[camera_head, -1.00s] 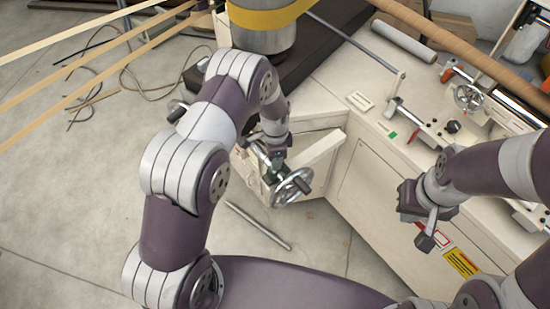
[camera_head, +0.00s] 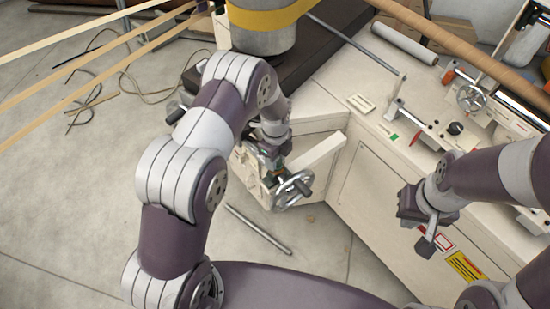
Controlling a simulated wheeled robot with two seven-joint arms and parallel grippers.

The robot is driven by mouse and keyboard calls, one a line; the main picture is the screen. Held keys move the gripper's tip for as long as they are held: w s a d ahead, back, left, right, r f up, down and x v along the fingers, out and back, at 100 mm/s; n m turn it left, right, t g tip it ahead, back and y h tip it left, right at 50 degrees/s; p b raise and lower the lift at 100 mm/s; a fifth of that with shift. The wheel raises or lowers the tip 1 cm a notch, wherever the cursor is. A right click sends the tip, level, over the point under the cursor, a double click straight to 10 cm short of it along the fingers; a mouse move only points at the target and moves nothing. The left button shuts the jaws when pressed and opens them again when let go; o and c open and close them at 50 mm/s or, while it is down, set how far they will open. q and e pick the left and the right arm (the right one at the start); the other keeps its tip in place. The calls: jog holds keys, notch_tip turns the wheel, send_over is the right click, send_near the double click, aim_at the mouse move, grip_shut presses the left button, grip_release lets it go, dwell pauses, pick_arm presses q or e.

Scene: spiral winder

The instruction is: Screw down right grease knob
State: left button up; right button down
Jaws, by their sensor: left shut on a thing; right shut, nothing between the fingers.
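My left gripper (camera_head: 273,170) is down at the light machine housing (camera_head: 316,158), close behind a metal handwheel (camera_head: 293,191). It is shut on a small part there, which appears to be the right grease knob. That part is mostly hidden by the gripper and is too small to make out clearly. The handwheel has a dark handle and sits just in front of the fingers. My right gripper (camera_head: 427,236) is shut and empty, pointing down in front of the machine cabinet.
The cream cabinet (camera_head: 375,195) runs along the right, with a second handwheel (camera_head: 470,97) and a black knob (camera_head: 455,129) on top. A metal rod (camera_head: 258,229) lies on the floor. Brown strips cross at upper left. The floor at left is mostly open.

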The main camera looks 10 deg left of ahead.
pick_arm(q)
jog(key=shift+m, duration=0.4)
jog(key=o, duration=1)
jog(key=shift+o, duration=0.2)
